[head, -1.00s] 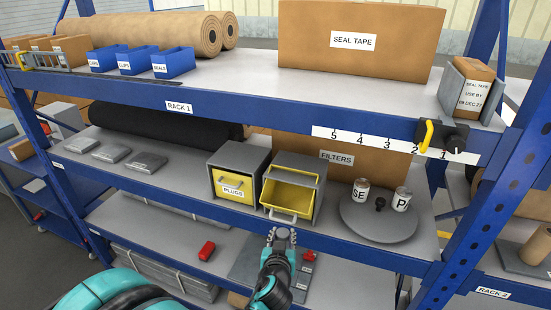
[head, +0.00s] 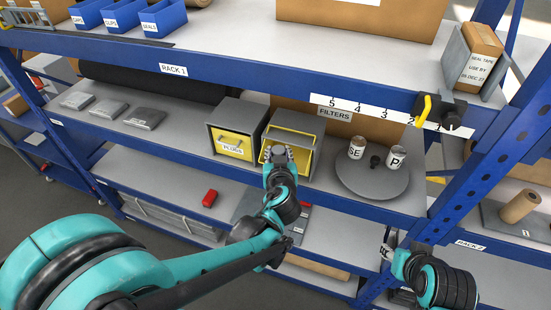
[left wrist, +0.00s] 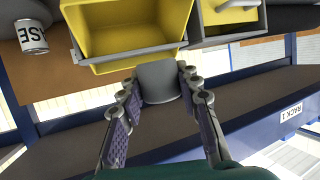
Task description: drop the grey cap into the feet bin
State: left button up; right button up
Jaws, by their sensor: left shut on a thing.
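The grey cap (left wrist: 158,82) is a short, dull grey cylinder held between the fingertips of my left gripper (left wrist: 158,88). In the head view my left gripper (head: 279,154) is at the front of an open yellow drawer bin (head: 298,143) in a grey housing, and the cap cannot be made out there. In the left wrist view the cap is close to the rim of this bin (left wrist: 125,30), whose visible inside looks empty. No feet label is readable on it. My right gripper (head: 389,247) is low at the right by the rack post, small and unclear.
A shut drawer bin marked PLUGS (head: 232,147) stands left of the open one. A round grey turntable (head: 373,183) with cans marked SE (head: 356,148) and P (head: 396,158) stands to the right. The upper shelf edge (head: 240,82) runs above the bins.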

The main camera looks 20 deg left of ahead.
pick_arm(q)
jog(key=shift+w+d+f+b, duration=0.1)
jog(key=shift+w+f+b, duration=0.1)
jog(key=shift+w, duration=0.85)
jog(key=shift+w+a+f+b, duration=0.1)
jog(key=shift+w+b, duration=0.05)
jog(key=shift+w, duration=0.85)
jog(key=shift+w+d+f+b, duration=0.1)
jog(key=shift+w+f+b, duration=0.1)
jog(key=shift+w, duration=0.85)
jog(key=o, duration=1.2)
jog(key=shift+s+r, duration=0.1)
jog(key=v, duration=1.2)
